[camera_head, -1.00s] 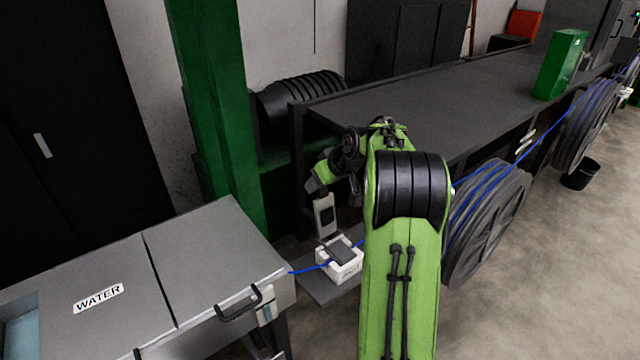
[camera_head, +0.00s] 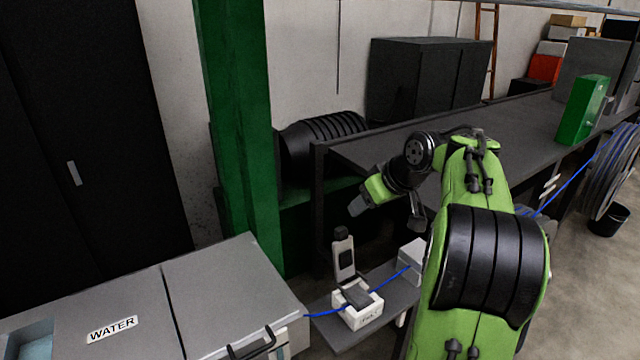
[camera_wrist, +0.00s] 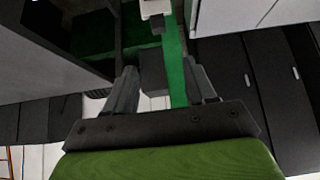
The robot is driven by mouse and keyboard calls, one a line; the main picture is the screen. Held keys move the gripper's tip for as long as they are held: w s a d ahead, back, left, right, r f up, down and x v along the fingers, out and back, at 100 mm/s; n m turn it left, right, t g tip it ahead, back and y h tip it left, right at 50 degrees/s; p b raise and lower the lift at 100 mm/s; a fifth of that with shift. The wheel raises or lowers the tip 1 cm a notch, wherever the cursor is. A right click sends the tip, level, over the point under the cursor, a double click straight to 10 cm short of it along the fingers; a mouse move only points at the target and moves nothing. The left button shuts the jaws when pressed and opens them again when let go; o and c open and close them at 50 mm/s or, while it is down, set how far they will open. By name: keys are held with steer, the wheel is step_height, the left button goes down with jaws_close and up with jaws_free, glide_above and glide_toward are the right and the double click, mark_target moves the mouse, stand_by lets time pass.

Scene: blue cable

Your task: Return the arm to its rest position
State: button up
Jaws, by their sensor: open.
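My green and black arm bends over the dark workbench on the right of the head view. My gripper (camera_head: 388,211) hangs at the bench's left end, above and to the right of a small white device. It is apart from the device, and no object is seen in it. In the wrist view its two grey fingers (camera_wrist: 160,88) stand apart with an empty gap. The white device (camera_head: 370,314) has its grey lid (camera_head: 343,254) raised. The blue cable (camera_head: 392,279) runs through it and on to a white box (camera_head: 409,262).
The grey WATER cabinet (camera_head: 215,290) stands at lower left and a green column (camera_head: 240,130) behind it. The dark bench top (camera_head: 520,125) carries a green box (camera_head: 583,110). A cable reel (camera_head: 612,175) and black bucket (camera_head: 607,219) are at right. A grey shelf (camera_head: 335,334) bears the white device.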

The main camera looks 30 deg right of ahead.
steer(key=s+a+f+b, duration=0.1)
steer(key=s+a, duration=0.3)
steer(key=a, duration=0.4)
steer(key=s+a+f+g+b, duration=0.15)
steer(key=s+a, duration=0.25)
steer(key=a, duration=0.4)
steer(key=s+a+f+b, duration=0.1)
steer(key=s+a, duration=0.3)
steer(key=a, duration=0.4)
steer(key=s+a+f+b, duration=0.1)
steer(key=s+f, duration=0.6)
steer(key=s, duration=0.4)
steer(key=shift+a+f, duration=0.25)
steer(key=shift+a, duration=0.1)
